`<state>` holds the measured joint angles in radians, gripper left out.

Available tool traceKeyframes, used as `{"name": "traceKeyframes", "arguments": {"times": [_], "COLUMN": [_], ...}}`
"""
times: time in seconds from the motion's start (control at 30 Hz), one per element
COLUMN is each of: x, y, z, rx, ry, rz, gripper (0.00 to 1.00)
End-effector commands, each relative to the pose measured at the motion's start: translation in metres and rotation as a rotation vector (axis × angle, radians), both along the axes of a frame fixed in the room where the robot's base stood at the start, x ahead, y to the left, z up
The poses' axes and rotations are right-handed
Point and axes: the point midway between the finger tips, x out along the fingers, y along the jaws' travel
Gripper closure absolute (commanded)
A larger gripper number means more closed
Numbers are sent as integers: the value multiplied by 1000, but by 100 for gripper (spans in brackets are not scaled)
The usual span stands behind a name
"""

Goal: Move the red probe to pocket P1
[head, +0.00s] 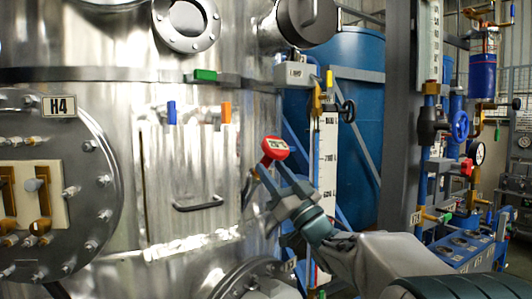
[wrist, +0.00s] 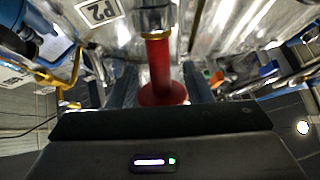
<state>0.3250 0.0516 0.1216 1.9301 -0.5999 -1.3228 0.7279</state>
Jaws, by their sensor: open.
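The red probe (head: 275,148) shows its red head with a small display in front of the steel vessel. In the wrist view the red probe (wrist: 158,65) has a narrow body, a wide red flange and a brass-coloured collar at its far end. A plate marked P2 (wrist: 99,12) is beside that far end. My gripper (head: 274,168) is just below the red head, fingers apart. In the wrist view the fingers of my gripper (wrist: 160,92) stand on either side of the probe; contact cannot be told. Pocket P1 cannot be made out in either view.
A round flange marked H4 (head: 59,106) is at left. Pipework and valves crowd the right.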

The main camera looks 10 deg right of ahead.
Motion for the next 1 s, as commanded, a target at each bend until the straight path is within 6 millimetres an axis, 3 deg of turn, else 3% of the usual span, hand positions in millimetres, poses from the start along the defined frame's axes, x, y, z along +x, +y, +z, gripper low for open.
{"name": "traceKeyframes", "arguments": {"times": [0.2, 0.57, 0.87, 1.0], "x": [11, 12, 12, 12], "y": [7, 7, 7, 7], "z": [8, 10, 10, 10], "rx": [0, 0, 0, 0], "ry": [1, 1, 1, 1], "rz": [1, -1, -1, -1], "gripper": [55, 56, 98, 100]}}
